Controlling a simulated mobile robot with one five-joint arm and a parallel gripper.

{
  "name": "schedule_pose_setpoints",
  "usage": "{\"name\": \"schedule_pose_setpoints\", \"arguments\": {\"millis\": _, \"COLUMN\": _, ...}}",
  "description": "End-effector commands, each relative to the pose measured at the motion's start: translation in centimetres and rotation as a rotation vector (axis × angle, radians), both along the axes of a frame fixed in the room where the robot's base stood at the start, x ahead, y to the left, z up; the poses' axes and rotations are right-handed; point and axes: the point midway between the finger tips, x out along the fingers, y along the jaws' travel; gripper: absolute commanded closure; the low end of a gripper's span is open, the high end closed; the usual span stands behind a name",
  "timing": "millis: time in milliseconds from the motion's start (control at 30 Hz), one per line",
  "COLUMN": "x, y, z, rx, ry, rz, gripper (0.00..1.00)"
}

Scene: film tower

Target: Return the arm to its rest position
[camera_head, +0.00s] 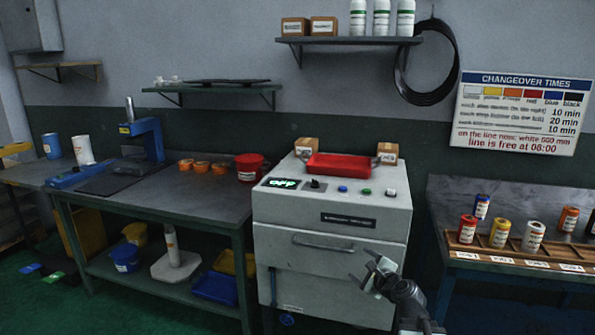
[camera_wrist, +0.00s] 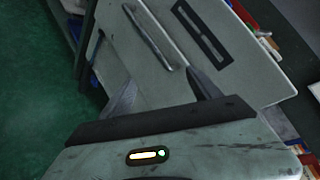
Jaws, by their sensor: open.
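My gripper (camera_head: 367,271) is in front of the grey machine (camera_head: 333,253), near the lower right of its front panel. In the head view its two fingers are spread apart with nothing between them. In the wrist view my gripper (camera_wrist: 158,95) also shows its two dark fingers apart and empty. Beyond them are the machine's front (camera_wrist: 222,62), its bar handle (camera_wrist: 148,38) and a dark label plate (camera_wrist: 203,35). I cannot tell the exact gap between the fingers and the machine.
A workbench (camera_head: 215,205) with a blue press (camera_head: 148,140) and orange cups stands left of the machine. A red tray (camera_head: 340,165) lies on the machine. A bench (camera_head: 445,215) with several labelled cans in a wooden rack stands at right. Green floor is open at front left.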

Motion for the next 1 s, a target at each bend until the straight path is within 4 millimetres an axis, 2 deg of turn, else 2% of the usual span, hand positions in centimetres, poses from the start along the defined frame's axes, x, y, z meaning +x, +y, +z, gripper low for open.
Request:
{"name": "schedule_pose_setpoints", "arguments": {"millis": 33, "x": -0.8, "y": 4.3, "z": -1.8, "rx": -0.134, "ry": 0.041, "rz": 0.132, "gripper": 0.28}}
{"name": "schedule_pose_setpoints", "arguments": {"millis": 100, "x": -2.7, "y": 8.9, "z": -4.8, "rx": -0.356, "ry": 0.102, "rz": 0.332, "gripper": 0.28}}
{"name": "schedule_pose_setpoints", "arguments": {"millis": 167, "x": -4.9, "y": 11.6, "z": -7.5, "rx": -0.557, "ry": 0.156, "rz": 0.514, "gripper": 0.28}}
{"name": "schedule_pose_setpoints", "arguments": {"millis": 200, "x": -6.7, "y": 12.7, "z": -9.4, "rx": -0.691, "ry": 0.195, "rz": 0.64, "gripper": 0.28}}
{"name": "schedule_pose_setpoints", "arguments": {"millis": 267, "x": -9.4, "y": 12.8, "z": -11.9, "rx": -0.884, "ry": 0.259, "rz": 0.826, "gripper": 0.28}}
{"name": "schedule_pose_setpoints", "arguments": {"millis": 333, "x": -12.3, "y": 10.9, "z": -14.0, "rx": -1.064, "ry": 0.339, "rz": 1.015, "gripper": 0.28}}
{"name": "schedule_pose_setpoints", "arguments": {"millis": 400, "x": -14.9, "y": 8.6, "z": -15.3, "rx": -1.191, "ry": 0.412, "rz": 1.185, "gripper": 0.28}}
{"name": "schedule_pose_setpoints", "arguments": {"millis": 533, "x": -19.5, "y": 5.2, "z": -16.3, "rx": -1.339, "ry": 0.513, "rz": 1.516, "gripper": 0.28}}
{"name": "schedule_pose_setpoints", "arguments": {"millis": 600, "x": -21.1, "y": 5.1, "z": -16.3, "rx": -1.363, "ry": 0.486, "rz": 1.677, "gripper": 0.28}}
{"name": "schedule_pose_setpoints", "arguments": {"millis": 700, "x": -20.9, "y": 5.3, "z": -12.3, "rx": -1.375, "ry": 0.469, "rz": 1.685, "gripper": 0.28}}
{"name": "schedule_pose_setpoints", "arguments": {"millis": 867, "x": -20.8, "y": 5.3, "z": -7.6, "rx": -1.374, "ry": 0.468, "rz": 1.681, "gripper": 0.28}}
{"name": "schedule_pose_setpoints", "arguments": {"millis": 1000, "x": -20.8, "y": 5.3, "z": -2.4, "rx": -1.373, "ry": 0.468, "rz": 1.679, "gripper": 0.28}}
